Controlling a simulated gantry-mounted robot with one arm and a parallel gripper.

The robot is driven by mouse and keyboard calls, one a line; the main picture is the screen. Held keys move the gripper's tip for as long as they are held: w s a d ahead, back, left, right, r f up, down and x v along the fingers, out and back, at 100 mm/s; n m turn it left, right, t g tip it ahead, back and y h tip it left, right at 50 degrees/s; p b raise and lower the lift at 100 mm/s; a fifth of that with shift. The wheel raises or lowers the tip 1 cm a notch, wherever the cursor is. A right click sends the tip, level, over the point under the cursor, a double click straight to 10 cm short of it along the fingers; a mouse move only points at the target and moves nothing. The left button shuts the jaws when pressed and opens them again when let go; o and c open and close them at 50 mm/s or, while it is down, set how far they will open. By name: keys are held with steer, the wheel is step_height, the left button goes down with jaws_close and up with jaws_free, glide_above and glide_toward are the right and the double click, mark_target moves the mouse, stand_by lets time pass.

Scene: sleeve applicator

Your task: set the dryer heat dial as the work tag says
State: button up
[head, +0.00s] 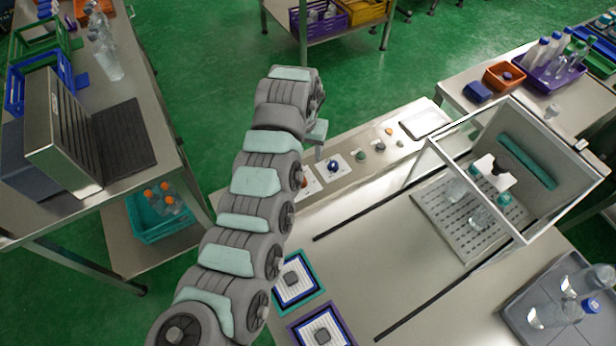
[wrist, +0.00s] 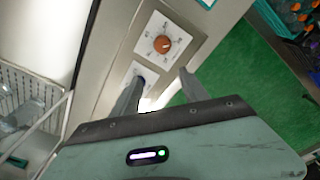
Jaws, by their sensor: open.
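An orange-brown dial (wrist: 162,44) sits on a white plate with scale marks around it, ahead of my gripper in the wrist view. In the head view this dial (head: 304,182) is partly hidden by my arm. A blue dial (head: 332,166) is beside it on the panel strip; it shows partly between my fingers in the wrist view (wrist: 141,80). My gripper (wrist: 158,90) is open and empty, its fingers apart above the panel. I cannot read the scale marks or tell which dial is for heat. No readable work tag shows.
A green dial (head: 360,156) and an orange button (head: 388,131) are further along the panel. A clear-walled box (head: 540,165) holding bottles stands to the right. Two bordered pads (head: 310,292) lie on the front of the bench. Green floor is open behind.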

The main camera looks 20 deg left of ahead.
steer(key=shift+g, duration=0.5)
steer(key=f, duration=0.3)
steer(key=s+f, duration=0.1)
steer(key=f, duration=0.3)
steer(key=s+f, duration=0.1)
steer(key=f, duration=0.2)
steer(key=shift+s+a+f+b, duration=0.1)
steer(key=shift+a+f+b, duration=0.25)
steer(key=shift+c, duration=0.3)
jaws_close()
